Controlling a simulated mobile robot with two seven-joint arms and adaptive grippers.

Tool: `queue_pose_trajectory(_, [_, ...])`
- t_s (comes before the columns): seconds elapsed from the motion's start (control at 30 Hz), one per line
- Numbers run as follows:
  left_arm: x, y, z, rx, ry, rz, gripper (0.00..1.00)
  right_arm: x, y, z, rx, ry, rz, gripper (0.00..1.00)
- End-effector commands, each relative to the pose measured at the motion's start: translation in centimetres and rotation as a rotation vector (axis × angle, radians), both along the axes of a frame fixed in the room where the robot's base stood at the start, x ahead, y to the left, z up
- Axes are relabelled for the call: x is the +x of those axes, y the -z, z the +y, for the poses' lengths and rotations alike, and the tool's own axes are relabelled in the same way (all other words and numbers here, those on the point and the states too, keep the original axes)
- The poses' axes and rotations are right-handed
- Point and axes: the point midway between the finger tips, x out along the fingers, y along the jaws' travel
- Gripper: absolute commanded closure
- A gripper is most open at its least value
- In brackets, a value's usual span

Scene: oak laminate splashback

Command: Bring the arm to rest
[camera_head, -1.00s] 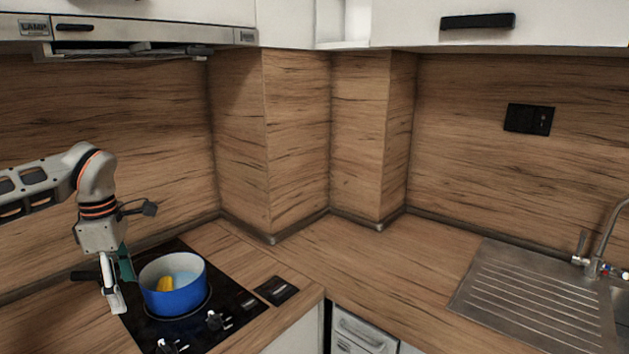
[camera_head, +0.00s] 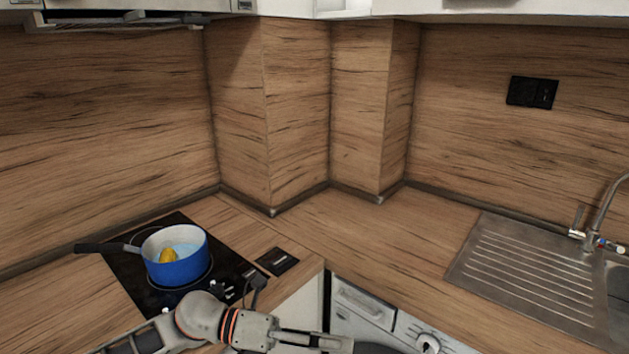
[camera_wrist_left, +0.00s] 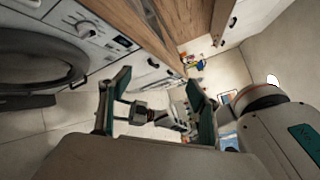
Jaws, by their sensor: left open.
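My left arm (camera_head: 205,318) crosses the bottom of the head view, low in front of the counter edge. Its gripper (camera_head: 330,342) points right, partly cut off by the lower frame edge. In the left wrist view the two green-lined fingers (camera_wrist_left: 158,105) stand wide apart, with nothing held between them. The blue pot (camera_head: 176,260) stands on the black hob, apart from the gripper, its dark handle pointing left. A yellow item (camera_head: 168,256) lies inside the pot. My right gripper cannot be made out.
A white appliance front (camera_head: 362,308) is under the counter near the gripper; a washing machine door (camera_wrist_left: 40,62) shows in the left wrist view. The steel sink drainer (camera_head: 525,285) is at right. The corner counter (camera_head: 370,240) is clear.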

Motion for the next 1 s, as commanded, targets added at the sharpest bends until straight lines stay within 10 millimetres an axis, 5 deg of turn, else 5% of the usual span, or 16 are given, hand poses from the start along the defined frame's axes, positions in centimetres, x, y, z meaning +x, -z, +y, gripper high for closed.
queue_pose_trajectory(0.17, [0.7,-1.6,-1.3,-0.262,-0.213,0.325,0.38,0.0,0.0,0.0,0.000,0.000,0.001,0.60])
queue_pose_trajectory(0.37, [3.4,-0.1,1.7,-0.509,-0.488,0.729,0.38,0.0,0.0,0.0,0.000,0.000,0.000,0.60])
queue_pose_trajectory(0.53, [4.7,5.3,6.8,-0.687,-0.743,1.099,0.38,0.0,0.0,0.0,0.000,0.000,-0.001,0.60])
queue_pose_trajectory(0.67, [3.6,11.5,11.6,-0.804,-0.952,1.384,0.38,0.1,-0.1,0.0,0.000,-0.001,-0.002,0.60])
queue_pose_trajectory(0.8, [0.3,18.4,16.4,-0.907,-1.163,1.658,0.38,0.2,-0.2,0.0,0.000,0.000,-0.005,0.60])
queue_pose_trajectory(1.0, [-6.1,25.8,21.3,-1.001,-1.399,1.938,0.38,0.2,-0.2,0.0,0.000,0.000,-0.005,0.60])
